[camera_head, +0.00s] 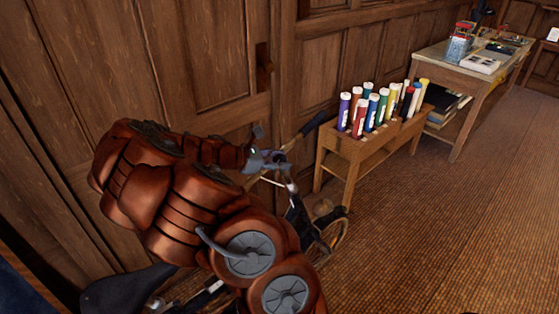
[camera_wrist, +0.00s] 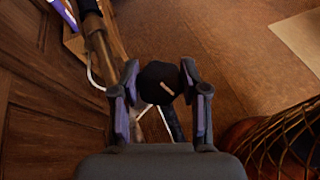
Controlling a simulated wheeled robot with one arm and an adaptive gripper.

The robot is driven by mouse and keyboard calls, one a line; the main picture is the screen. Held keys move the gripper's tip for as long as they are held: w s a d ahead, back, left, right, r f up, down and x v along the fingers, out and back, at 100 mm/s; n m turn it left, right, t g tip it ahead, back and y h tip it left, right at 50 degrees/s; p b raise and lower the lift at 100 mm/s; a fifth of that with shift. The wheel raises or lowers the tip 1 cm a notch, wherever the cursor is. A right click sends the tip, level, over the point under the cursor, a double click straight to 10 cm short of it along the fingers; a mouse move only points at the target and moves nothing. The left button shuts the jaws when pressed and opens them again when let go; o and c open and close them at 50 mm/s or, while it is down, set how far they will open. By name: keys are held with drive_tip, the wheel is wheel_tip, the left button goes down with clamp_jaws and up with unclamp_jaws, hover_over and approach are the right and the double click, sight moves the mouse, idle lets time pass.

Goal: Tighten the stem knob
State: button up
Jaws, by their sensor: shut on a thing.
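The stem knob (camera_wrist: 158,78) is black with a pale line across its top, in the upper middle of the wrist view. My gripper (camera_wrist: 160,88) has one finger on either side of it and is shut on it. In the head view my gripper (camera_head: 268,160) is at the bicycle's handlebar (camera_head: 308,128), and I cannot make out the knob there. The bicycle's front wheel (camera_head: 333,238) shows below, and its black saddle (camera_head: 125,292) is at the lower left. My arm hides much of the frame between them.
A wooden rack (camera_head: 345,148) with several coloured tubes stands right of the bicycle. Farther back is a table (camera_head: 455,64) with items on it. A panelled wooden wall (camera_head: 190,60) runs close behind the bicycle. The floor (camera_head: 450,240) at the right is clear.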

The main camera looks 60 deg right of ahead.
drive_tip(key=shift+w+f+m+g+y, duration=0.15)
drive_tip(key=shift+m+g+y, duration=0.45)
drive_tip(key=shift+m, duration=0.6)
drive_tip(key=m+g+y+b, duration=0.1)
drive_tip(key=m+y, duration=0.1)
drive_tip(key=m, duration=0.2)
drive_tip(key=shift+g+y, duration=0.4)
drive_tip(key=m+y+b, duration=0.1)
drive_tip(key=m+y, duration=0.1)
drive_tip(key=m, duration=0.1)
drive_tip(key=m+y, duration=0.3)
drive_tip(key=shift+r+g, duration=0.2)
drive_tip(key=shift+g, duration=0.1)
drive_tip(key=shift+r+m+y+p, duration=0.45)
drive_tip(key=shift+m+y+p, duration=0.25)
drive_tip(key=shift+m+p, duration=0.35)
drive_tip(key=m+t+y+p, duration=0.1)
drive_tip(key=m+p, duration=0.1)
drive_tip(key=p, duration=0.1)
drive_tip(key=m+y+p, duration=0.2)
drive_tip(key=p, duration=0.2)
drive_tip(key=shift+f+t, duration=0.2)
drive_tip(key=shift+t, duration=0.2)
drive_tip(key=shift+f+m+t+y+p, duration=0.15)
drive_tip(key=shift+m+t+y+p, duration=0.45)
drive_tip(key=shift+m+t+y, duration=0.4)
drive_tip(key=shift+f+m+t+y, duration=0.15)
drive_tip(key=shift+m+t+y, duration=0.5)
drive_tip(key=shift+m, duration=0.8)
drive_tip(key=shift+t, duration=0.25)
